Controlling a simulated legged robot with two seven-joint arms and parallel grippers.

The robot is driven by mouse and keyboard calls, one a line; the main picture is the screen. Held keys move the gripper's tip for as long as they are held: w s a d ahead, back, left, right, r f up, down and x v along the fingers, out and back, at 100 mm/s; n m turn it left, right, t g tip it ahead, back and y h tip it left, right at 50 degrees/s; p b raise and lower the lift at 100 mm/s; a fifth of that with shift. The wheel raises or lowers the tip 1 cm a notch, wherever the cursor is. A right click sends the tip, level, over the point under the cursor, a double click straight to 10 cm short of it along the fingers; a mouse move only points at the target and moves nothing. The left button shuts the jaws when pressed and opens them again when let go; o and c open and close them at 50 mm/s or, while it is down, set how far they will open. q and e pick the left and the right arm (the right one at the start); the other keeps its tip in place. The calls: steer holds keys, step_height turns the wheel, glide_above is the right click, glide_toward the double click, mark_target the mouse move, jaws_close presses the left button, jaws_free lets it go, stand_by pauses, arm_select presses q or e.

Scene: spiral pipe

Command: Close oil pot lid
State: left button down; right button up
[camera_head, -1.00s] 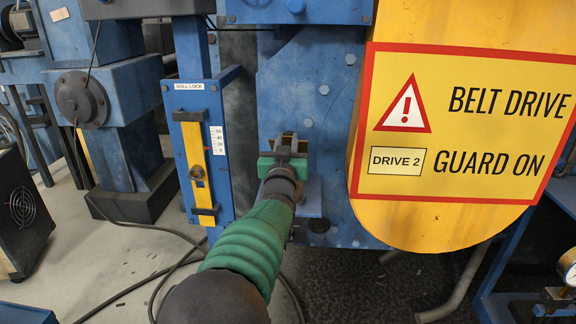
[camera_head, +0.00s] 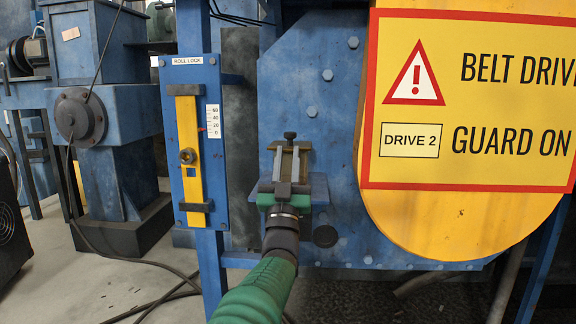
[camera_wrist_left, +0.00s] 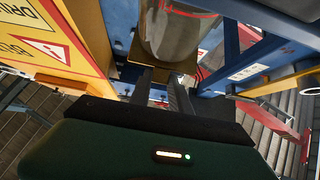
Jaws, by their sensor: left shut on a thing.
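My left gripper (camera_head: 290,150) points away from me at a small blue shelf on the machine's front. Its two grey fingers are shut on a brass-coloured piece (camera_head: 288,163), which looks like the oil pot's lid. A dark knob (camera_head: 290,135) shows just past the fingertips. In the left wrist view, the fingers reach a brass plate (camera_wrist_left: 133,73) beside a clear cylindrical pot (camera_wrist_left: 185,38). Whether the lid sits flush on the pot cannot be told. My right gripper is not in view.
The yellow belt guard (camera_head: 450,215) with its warning sign (camera_head: 468,100) stands close on the right. The blue roll lock panel (camera_head: 215,130) with a yellow bar stands on the left. The blue shelf (camera_head: 318,185) lies under the gripper. Cables (camera_head: 150,275) lie on the floor.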

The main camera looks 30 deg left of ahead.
arm_select(q)
steer(key=shift+w+f, duration=0.2)
steer(key=shift+f, duration=0.5)
steer(key=shift+f+b, duration=0.15)
steer(key=shift+b, duration=0.15)
steer(key=c, duration=1.5)
jaws_free()
steer(key=shift+w, duration=0.1)
steer(key=shift+o, duration=1.3)
steer(key=shift+w+f, duration=0.1)
steer(key=shift+o, duration=0.2)
steer(key=shift+s+a+r, duration=0.1)
steer(key=shift+s+r, duration=0.1)
steer(key=shift+r, duration=0.05)
steer(key=p+v, duration=0.2)
steer(key=v, duration=1.5)
steer(key=shift+p, duration=0.4)
